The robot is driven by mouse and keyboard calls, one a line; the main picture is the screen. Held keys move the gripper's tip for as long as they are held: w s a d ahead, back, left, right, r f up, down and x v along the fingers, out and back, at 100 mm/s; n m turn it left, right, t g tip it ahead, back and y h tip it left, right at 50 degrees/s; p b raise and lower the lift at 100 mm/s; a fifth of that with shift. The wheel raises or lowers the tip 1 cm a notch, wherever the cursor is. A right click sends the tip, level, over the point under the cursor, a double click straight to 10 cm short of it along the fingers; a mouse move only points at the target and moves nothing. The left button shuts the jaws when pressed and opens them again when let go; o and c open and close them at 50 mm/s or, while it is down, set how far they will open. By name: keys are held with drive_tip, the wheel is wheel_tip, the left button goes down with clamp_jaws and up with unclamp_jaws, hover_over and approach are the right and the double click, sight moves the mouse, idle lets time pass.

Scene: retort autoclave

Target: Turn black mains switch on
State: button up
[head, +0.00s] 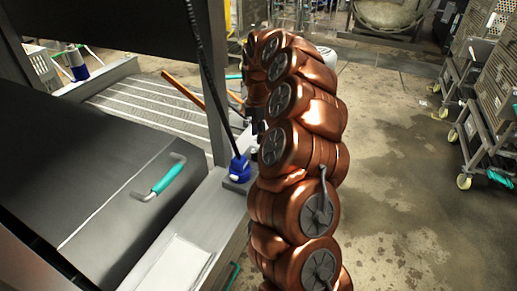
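I cannot make out the black mains switch in the head view. My copper-coloured arm stands in the middle and curves over at the top, hiding what lies behind it. Small dark parts beside the arm's left edge may belong to my gripper (257,128); its fingers cannot be made out, so I cannot tell whether it is open or shut. A blue connector (239,168) with a black cable (205,65) sits on the metal frame just left of the arm.
A dark panel with a teal handle (165,179) fills the left. A grey metal post (214,95) stands close to my arm. A slatted metal platform (150,108) lies behind it. Wheeled metal racks (487,120) stand at the right. The wet floor (400,200) between is clear.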

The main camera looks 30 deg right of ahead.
sight(257, 155)
wheel_tip(257, 155, down, 7)
drive_tip(key=shift+p, duration=0.75)
